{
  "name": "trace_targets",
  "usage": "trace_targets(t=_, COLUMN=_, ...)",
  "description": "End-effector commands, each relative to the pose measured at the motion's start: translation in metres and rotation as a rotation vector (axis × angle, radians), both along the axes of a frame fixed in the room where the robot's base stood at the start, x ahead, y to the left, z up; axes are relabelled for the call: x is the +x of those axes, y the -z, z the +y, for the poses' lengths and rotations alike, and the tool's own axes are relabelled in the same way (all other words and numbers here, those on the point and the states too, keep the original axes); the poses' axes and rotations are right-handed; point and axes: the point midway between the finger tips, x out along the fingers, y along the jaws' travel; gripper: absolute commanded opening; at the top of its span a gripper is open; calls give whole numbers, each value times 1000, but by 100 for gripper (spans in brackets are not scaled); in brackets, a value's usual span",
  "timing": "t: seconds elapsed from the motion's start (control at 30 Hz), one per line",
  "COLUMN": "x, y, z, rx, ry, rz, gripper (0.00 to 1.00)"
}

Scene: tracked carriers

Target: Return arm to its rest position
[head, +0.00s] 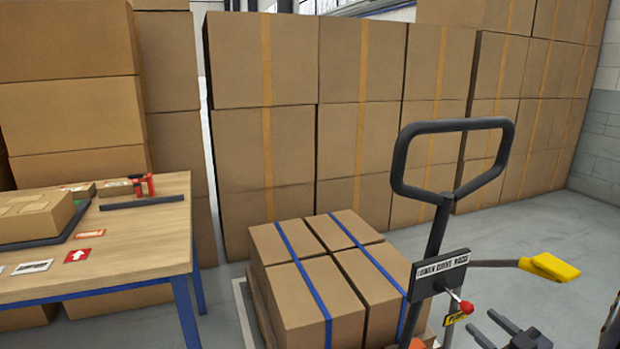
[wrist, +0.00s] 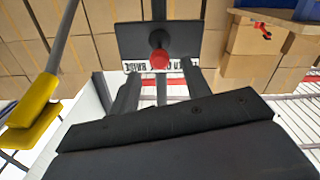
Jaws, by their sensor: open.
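My gripper (head: 490,322) shows at the bottom right of the head view, dark, with its fingers apart and nothing visible between them. In the wrist view my gripper (wrist: 162,78) points toward a dark control plate with a red knob (wrist: 159,59). In the head view the red knob (head: 466,307) sits just left of my gripper, on the pallet truck's handle post (head: 430,265). I cannot tell whether the fingers touch the knob or plate. The rest of my arm is mostly outside the head view.
A yellow-ended lever (head: 549,267) sticks out above my gripper; its yellow end (wrist: 32,103) is at left in the wrist view. A black loop handle (head: 400,160) rises nearby. Strapped cartons (head: 315,290) stand left, beside a wooden table (head: 150,235). Floor at right looks clear.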

Motion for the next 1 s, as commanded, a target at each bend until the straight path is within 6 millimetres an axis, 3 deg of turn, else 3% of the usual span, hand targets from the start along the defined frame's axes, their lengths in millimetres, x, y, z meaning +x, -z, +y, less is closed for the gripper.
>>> trace_targets(t=0.47, x=83, y=2, z=32, rx=0, ry=-1, rz=-1, gripper=45)
trace_targets(t=1.0, x=76, y=0, z=37, rx=0, ry=137, rz=0, gripper=45)
